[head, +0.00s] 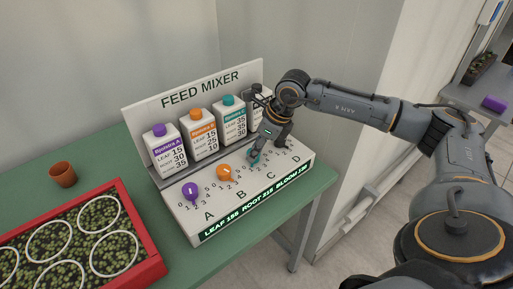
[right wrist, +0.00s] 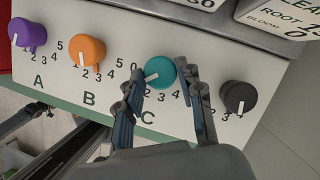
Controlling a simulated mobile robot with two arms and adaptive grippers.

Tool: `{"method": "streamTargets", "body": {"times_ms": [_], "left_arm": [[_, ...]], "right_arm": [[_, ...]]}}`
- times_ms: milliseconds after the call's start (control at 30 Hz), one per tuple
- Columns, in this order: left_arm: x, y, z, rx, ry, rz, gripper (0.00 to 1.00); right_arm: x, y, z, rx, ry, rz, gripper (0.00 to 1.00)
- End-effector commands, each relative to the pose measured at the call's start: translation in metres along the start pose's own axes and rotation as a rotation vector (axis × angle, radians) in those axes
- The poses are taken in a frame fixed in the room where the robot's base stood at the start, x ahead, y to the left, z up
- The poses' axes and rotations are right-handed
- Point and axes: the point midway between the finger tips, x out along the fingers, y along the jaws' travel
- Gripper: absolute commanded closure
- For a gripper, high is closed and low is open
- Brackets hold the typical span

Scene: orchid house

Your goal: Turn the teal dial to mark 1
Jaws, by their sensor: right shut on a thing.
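The teal dial (head: 254,156) is on the sloped front of the feed mixer (head: 190,222), above the letter C. In the right wrist view the teal dial (right wrist: 161,70) sits between the two fingers of my right gripper (right wrist: 160,76), which is shut on it. Its white pointer line slants to the lower left, on the 0 side of the scale. The left finger hides part of the scale, so I cannot tell the exact mark. In the head view my right gripper (head: 263,147) reaches down over the dial and partly hides it. My left gripper is not in view.
Purple (right wrist: 27,36), orange (right wrist: 86,50) and black (right wrist: 238,97) dials sit beside it, the black one close to the right finger. Feed bottles (head: 200,134) stand behind. A red tray (head: 125,190) and terracotta pot (head: 62,174) are left on the green table (head: 85,160).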

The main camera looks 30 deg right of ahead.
Motion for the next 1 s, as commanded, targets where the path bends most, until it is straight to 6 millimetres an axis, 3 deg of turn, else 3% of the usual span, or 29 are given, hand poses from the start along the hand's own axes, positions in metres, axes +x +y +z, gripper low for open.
{"method": "streamTargets", "body": {"times_ms": [133, 167, 267, 667, 1000], "left_arm": [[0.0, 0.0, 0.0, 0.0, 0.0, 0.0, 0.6], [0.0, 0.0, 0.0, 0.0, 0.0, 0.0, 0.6], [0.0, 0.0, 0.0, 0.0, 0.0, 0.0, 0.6], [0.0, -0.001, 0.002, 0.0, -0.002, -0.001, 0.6], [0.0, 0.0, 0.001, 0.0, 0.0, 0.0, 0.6]], "right_arm": [[0.001, 0.0, -0.001, 0.0, 0.003, 0.001, 0.95], [0.001, 0.0, -0.001, 0.0, 0.003, 0.001, 0.59], [0.001, 0.0, -0.001, -0.001, 0.002, 0.001, 0.41], [-0.007, 0.0, 0.0, -0.001, 0.001, 0.0, 0.41], [-0.073, -0.001, 0.0, 0.0, -0.001, -0.003, 0.41]]}}
